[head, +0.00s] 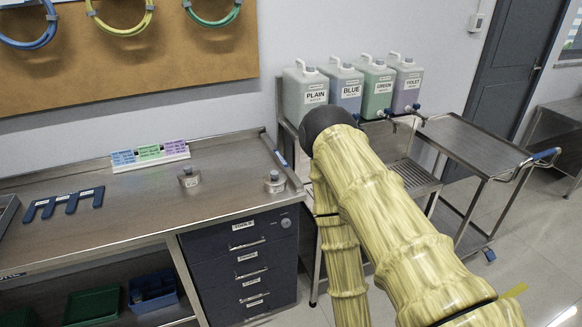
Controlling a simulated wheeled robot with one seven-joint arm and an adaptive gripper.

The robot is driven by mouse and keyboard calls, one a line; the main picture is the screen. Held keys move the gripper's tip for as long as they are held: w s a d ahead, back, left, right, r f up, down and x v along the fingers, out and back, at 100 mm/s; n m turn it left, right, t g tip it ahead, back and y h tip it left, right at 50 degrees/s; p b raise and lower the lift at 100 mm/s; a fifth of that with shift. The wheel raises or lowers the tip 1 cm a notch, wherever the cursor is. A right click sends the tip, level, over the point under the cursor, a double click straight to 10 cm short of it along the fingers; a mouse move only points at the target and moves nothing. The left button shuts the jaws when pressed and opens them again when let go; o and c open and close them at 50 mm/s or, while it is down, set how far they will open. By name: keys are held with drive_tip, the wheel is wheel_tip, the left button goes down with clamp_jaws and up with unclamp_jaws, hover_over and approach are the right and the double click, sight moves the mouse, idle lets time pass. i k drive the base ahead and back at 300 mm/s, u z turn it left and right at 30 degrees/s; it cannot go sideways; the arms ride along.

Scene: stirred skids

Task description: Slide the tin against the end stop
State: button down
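Two small silvery metal pieces stand on the steel bench (135,213). One metal piece (189,177) is near the middle of the bench top. The other metal piece (274,183) is close to the bench's right end, above the drawers. I cannot tell which of them is the tin. A raised metal edge runs along the bench's right end, but I cannot tell whether it is the end stop. My yellow arm fills the lower right of the head view. My gripper is not in view.
A dark blue toothed piece (64,203) lies at the bench's left. A label rack (150,156) stands at its back. Labelled jugs (304,94) stand behind my arm, and a steel cart (470,145) is at right. Clear bench surrounds the metal pieces.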

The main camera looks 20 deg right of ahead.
sight(271, 190)
drive_tip(key=z, duration=0.9)
drive_tip(key=i, duration=0.65)
drive_tip(key=u, duration=0.55)
